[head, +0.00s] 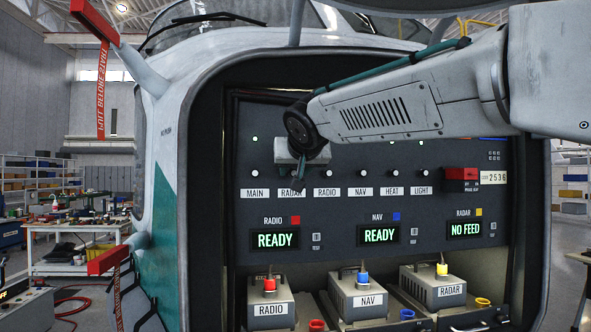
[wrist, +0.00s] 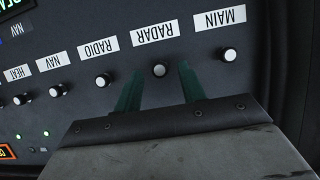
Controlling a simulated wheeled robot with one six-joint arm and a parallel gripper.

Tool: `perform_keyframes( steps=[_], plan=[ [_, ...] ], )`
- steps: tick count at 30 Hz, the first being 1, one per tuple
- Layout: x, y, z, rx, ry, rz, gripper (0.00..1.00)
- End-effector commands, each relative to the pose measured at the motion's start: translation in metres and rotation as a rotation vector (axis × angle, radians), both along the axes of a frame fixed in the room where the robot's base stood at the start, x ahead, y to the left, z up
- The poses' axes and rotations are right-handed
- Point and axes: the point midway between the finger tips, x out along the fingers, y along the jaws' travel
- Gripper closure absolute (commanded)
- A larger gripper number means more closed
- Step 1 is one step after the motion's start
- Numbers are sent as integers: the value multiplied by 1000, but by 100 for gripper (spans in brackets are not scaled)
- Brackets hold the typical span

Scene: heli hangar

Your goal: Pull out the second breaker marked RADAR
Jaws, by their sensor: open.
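The breaker marked RADAR (wrist: 159,71) is a small pale round knob, second from the left in the row in the head view, where my gripper covers it. Its white RADAR label (head: 288,192) shows just below, partly covered. In the wrist view the panel appears upside down, and my gripper (wrist: 160,69) is open, with one green finger on each side of the RADAR knob and a gap on both sides. In the head view my gripper (head: 298,180) is in front of the panel. The MAIN knob (wrist: 231,54) and RADIO knob (wrist: 103,81) stand on either side.
More knobs, NAV (head: 361,173), HEAT (head: 392,173) and LIGHT (head: 422,173), continue to the right. A red guarded switch (head: 461,174) is beyond them. Below, displays read READY (head: 275,240), READY and NO FEED (head: 466,229), above several labelled grey boxes.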

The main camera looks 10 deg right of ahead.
Motion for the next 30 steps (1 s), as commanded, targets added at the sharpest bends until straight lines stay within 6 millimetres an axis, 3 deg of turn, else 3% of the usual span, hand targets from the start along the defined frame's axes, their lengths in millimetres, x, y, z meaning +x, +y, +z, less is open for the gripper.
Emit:
perform_keyframes(
  steps=[15,30],
  plan=[
    [-65,0,27,0,-1,1,60],
    [-72,0,29,0,0,0,60]
  ],
)
